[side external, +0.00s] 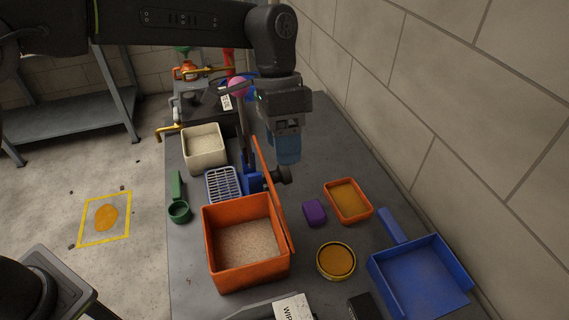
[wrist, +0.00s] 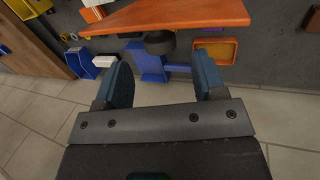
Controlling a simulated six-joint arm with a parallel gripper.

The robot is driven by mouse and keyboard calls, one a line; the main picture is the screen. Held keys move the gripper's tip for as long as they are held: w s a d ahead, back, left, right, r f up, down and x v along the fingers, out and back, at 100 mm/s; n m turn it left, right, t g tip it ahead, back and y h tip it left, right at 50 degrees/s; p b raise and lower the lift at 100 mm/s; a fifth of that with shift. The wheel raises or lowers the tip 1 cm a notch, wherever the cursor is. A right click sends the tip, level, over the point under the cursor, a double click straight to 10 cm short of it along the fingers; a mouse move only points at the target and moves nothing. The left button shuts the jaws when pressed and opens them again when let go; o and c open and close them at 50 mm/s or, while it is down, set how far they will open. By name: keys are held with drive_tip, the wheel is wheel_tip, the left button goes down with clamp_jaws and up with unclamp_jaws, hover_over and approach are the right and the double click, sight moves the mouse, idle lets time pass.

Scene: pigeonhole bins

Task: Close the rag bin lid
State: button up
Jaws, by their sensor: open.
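An orange bin (side external: 210,248) with pale grainy contents stands at the front of the bench. A thin orange panel (side external: 268,180) stands up along its right side like a raised lid. The panel's edge crosses the top of the wrist view (wrist: 165,17). I cannot read any label naming the rag bin. A dark box (side external: 226,122) with a white label is at the back, partly hidden. My gripper (side external: 287,152) hangs to the right of the orange panel, apart from it. In the wrist view its blue fingers (wrist: 164,85) are spread with nothing between them.
A blue fixture (side external: 252,180) with a black knob (side external: 282,175) is below my gripper. A purple block (side external: 314,212), orange tray (side external: 348,202), round yellow tin (side external: 336,262) and blue dustpan (side external: 420,278) lie right. A cream bin (side external: 204,150) is left.

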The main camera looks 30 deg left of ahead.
drive_tip(key=shift+x, duration=2.3)
clamp_jaws()
